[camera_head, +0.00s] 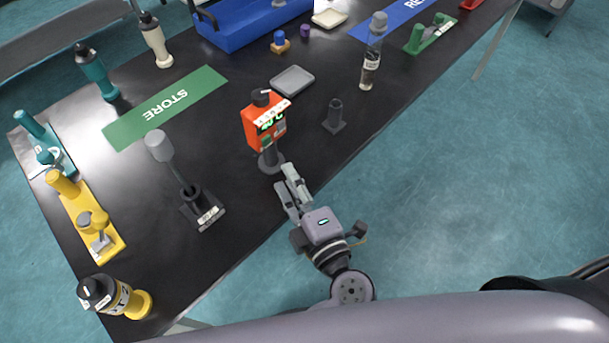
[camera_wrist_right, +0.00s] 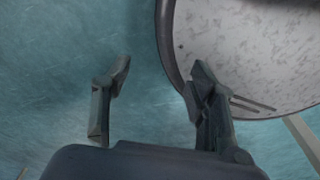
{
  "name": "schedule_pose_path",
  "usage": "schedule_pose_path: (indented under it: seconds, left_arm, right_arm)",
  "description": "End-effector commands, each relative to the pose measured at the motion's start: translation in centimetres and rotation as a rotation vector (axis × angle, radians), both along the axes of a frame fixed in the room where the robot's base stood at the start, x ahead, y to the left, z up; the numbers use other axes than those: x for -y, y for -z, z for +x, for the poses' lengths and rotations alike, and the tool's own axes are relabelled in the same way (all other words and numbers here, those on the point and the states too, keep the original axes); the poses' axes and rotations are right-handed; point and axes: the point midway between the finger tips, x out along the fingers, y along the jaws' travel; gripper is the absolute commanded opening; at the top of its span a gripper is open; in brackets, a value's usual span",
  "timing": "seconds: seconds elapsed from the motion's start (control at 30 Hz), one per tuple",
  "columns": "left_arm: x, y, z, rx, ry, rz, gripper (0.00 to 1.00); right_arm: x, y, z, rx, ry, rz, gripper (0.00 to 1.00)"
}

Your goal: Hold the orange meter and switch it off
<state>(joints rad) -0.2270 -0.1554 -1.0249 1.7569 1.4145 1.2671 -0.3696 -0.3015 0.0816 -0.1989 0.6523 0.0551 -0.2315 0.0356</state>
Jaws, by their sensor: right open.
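The orange meter (camera_head: 259,127) stands upright near the table's front edge in the head view, on a dark post with a round base (camera_head: 271,163). It has a dark knob (camera_head: 262,97) on top, a pale labelled strip and a lit green display. The knob's exact setting is too small to read. My left gripper (camera_head: 285,177) is open and empty, its fingertips just in front of the meter's base and apart from the orange body. My right gripper (camera_wrist_right: 161,64) is open and empty in the right wrist view, away from the meter.
On the black table (camera_head: 237,186), a grey stand with a pale-headed tool (camera_head: 185,182) is left of the meter. A small dark post (camera_head: 335,115) and grey tray (camera_head: 292,81) are to its right. A round grey speckled surface (camera_wrist_right: 255,50) is beside my right gripper.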

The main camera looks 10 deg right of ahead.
Motion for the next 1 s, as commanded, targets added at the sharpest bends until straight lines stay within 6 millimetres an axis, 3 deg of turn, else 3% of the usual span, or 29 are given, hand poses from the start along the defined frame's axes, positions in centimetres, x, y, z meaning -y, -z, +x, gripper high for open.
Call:
schedule_pose_path:
  seconds: [0.27, 0.47, 0.67, 0.8, 1.0]
  left_arm:
    - [0.0, 0.0, 0.0, 0.0, 0.001, 0.002, 0.33]
    - [0.0, 0.0, 0.0, 0.001, 0.001, 0.003, 0.33]
    - [0.0, 0.0, 0.0, 0.001, 0.001, 0.003, 0.33]
    - [0.0, 0.0, 0.0, 0.002, 0.002, 0.004, 0.33]
    - [0.0, 0.0, 0.0, 0.002, 0.002, 0.004, 0.33]
  right_arm:
    - [-0.4, -3.6, 8.7, 0.097, 0.58, 0.201, 0.53]
    - [-2.1, -8.8, 16.1, 0.115, 1.034, 0.484, 0.53]
    - [-4.5, -16.3, 22.9, 0.037, 1.402, 0.843, 0.53]
    - [-6.4, -23.2, 27.0, -0.095, 1.593, 1.125, 0.53]
    - [-8.8, -34.0, 30.8, -0.396, 1.744, 1.498, 0.53]
